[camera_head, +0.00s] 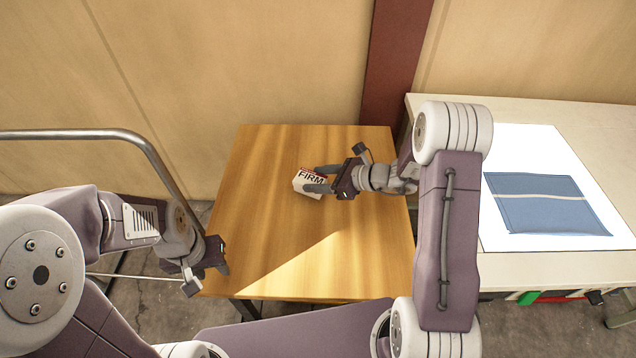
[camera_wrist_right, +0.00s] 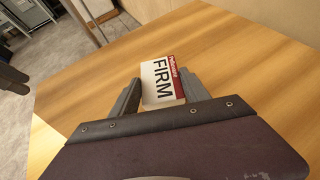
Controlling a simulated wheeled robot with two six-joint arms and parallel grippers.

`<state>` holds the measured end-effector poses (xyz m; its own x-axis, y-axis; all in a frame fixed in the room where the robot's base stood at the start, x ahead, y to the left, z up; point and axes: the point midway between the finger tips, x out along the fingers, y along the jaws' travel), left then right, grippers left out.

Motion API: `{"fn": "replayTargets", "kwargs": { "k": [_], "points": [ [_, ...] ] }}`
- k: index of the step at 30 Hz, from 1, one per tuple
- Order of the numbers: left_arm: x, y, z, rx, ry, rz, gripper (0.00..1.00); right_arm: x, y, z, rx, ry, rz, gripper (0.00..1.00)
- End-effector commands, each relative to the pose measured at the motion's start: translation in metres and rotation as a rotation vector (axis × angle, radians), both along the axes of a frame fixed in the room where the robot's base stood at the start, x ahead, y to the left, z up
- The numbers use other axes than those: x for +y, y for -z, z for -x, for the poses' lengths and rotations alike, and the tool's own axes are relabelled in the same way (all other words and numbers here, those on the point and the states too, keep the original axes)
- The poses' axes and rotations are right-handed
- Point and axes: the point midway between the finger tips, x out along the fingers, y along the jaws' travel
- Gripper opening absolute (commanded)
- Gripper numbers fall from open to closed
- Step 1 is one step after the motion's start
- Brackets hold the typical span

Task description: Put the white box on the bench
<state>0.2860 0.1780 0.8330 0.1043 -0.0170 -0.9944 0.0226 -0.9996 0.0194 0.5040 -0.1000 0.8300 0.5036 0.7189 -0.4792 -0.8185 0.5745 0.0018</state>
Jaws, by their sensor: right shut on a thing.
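The white box (camera_head: 309,184) has a red band and the word FIRM on it. It is between the fingers of my right gripper (camera_head: 318,180), which is shut on it, over the wooden table. In the right wrist view the box (camera_wrist_right: 161,82) sits between the two grey fingertips of the gripper (camera_wrist_right: 158,90), label towards the camera. I cannot tell whether the box touches the wood. The pale bench (camera_head: 450,115) stands at the right, partly behind my right arm. My left gripper (camera_head: 214,262) hangs by the table's front left corner, away from the box; its fingers are not clear.
The wooden table (camera_head: 270,230) is otherwise bare. On the bench lie a bright white sheet (camera_head: 540,150) and a flat blue pillow cover (camera_head: 545,215) with a pale stripe. A metal rail (camera_head: 80,134) stands at the left. A wall closes off the back.

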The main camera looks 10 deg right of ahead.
Motion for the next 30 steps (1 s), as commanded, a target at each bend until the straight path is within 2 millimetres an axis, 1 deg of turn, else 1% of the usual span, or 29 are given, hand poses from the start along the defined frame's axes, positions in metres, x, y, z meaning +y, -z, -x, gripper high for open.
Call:
{"fn": "replayTargets", "kwargs": {
  "k": [1, 3, 9, 14, 15, 16, 17, 24, 26, 27, 29, 30],
  "points": [
    [0.0, 0.003, 0.0, 0.0, 0.0, 0.0, 0.4, 0.0, 0.009, 0.0, 0.002, 0.0, -0.001, 0.12],
    [0.0, 0.003, 0.0, 0.0, 0.0, 0.0, 0.4, 0.0, 0.012, 0.0, -0.001, 0.0, 0.0, 0.12],
    [0.0, 0.003, 0.0, 0.0, 0.0, 0.0, 0.4, 0.0, 0.012, 0.0, -0.002, 0.0, 0.0, 0.12],
    [0.0, 0.008, 0.0, 0.0, 0.0, 0.0, 0.4, 0.0, 0.017, 0.0, -0.002, 0.0, 0.0, 0.12],
    [0.0, 0.006, 0.0, 0.0, 0.0, 0.0, 0.4, 0.0, 0.015, 0.0, -0.001, 0.0, 0.0, 0.65],
    [0.0, 0.006, 0.0, 0.0, 0.0, 0.0, 0.4, 0.0, 0.015, 0.0, -0.001, 0.0, 0.0, 0.73],
    [0.0, 0.006, 0.0, 0.0, 0.0, 0.0, 0.4, 0.0, 0.015, 0.0, -0.001, 0.0, 0.0, 0.76],
    [0.0, 0.006, 0.0, 0.0, 0.0, 0.0, 0.4, 0.0, 0.015, 0.0, -0.001, 0.0, 0.0, 0.76],
    [0.0, 0.003, 0.0, 0.0, 0.0, 0.0, 0.4, 0.0, 0.012, 0.0, -0.001, 0.0, 0.0, 0.76],
    [0.0, -0.001, 0.0, 0.0, 0.0, 0.0, 0.4, 0.0, 0.008, 0.0, -0.001, 0.0, 0.0, 0.76],
    [0.0, 0.0, 0.0, 0.0, 0.0, 0.0, 0.4, -0.008, 0.006, 0.003, -0.002, 0.004, 0.0, 0.76],
    [0.0, -0.001, 0.0, 0.0, 0.0, 0.0, 0.4, -0.014, 0.002, 0.008, -0.002, 0.004, 0.001, 0.76]
  ]
}}
